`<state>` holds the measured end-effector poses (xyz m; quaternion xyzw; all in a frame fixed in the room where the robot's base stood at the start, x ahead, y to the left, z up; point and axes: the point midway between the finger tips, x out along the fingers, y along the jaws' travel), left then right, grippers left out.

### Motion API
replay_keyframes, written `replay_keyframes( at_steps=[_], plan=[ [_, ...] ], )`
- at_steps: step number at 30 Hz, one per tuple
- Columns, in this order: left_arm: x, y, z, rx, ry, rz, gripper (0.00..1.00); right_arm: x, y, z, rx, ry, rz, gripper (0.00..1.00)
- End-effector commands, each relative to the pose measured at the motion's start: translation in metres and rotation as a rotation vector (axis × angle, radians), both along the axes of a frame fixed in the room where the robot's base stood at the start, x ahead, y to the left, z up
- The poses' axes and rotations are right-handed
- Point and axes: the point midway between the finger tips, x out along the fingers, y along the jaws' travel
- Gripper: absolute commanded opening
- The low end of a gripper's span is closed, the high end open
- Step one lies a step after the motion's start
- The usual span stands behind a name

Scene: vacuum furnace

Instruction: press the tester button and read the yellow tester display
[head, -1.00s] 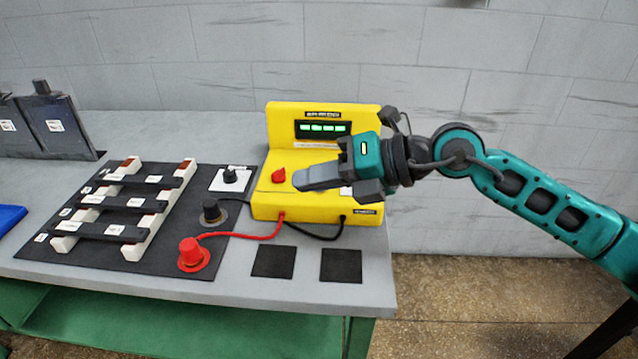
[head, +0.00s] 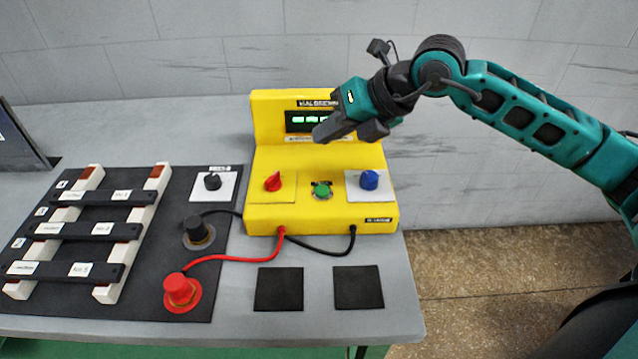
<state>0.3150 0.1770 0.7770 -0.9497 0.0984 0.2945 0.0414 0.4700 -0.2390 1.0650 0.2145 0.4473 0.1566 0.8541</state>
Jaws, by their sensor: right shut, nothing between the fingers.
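The yellow tester (head: 270,165) stands on the grey table. Its dark display (head: 297,121) shows lit green dashes, and the right part is hidden behind my gripper. On the sloped front are a red knob (head: 273,182), a green button (head: 321,189) and a blue knob (head: 369,180). My right gripper (head: 322,134) is shut and empty. In the picture it lies above the green button and overlaps the display's right side; I see no contact with the button. My left gripper is not in view.
A red plug (head: 180,289) and a black plug (head: 198,231) have leads running to the tester. A rack of black bars (head: 85,231) lies on a dark mat (head: 150,290). Two black squares (head: 279,289) lie in front of the tester.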

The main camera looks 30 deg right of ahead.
Motion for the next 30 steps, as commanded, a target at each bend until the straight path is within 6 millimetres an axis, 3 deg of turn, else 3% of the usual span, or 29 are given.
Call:
replay_keyframes(
  at_steps=[13, 25, 30],
  plan=[
    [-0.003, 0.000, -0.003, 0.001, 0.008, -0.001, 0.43, 0.000, 0.000, -0.014, 0.002, 0.003, 0.001, 0.00],
    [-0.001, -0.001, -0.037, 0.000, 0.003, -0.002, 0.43, 0.000, 0.001, -0.074, 0.002, 0.001, 0.001, 0.00],
    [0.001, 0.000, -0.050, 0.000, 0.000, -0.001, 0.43, 0.000, 0.000, -0.088, 0.002, 0.000, 0.001, 0.00]
  ],
)
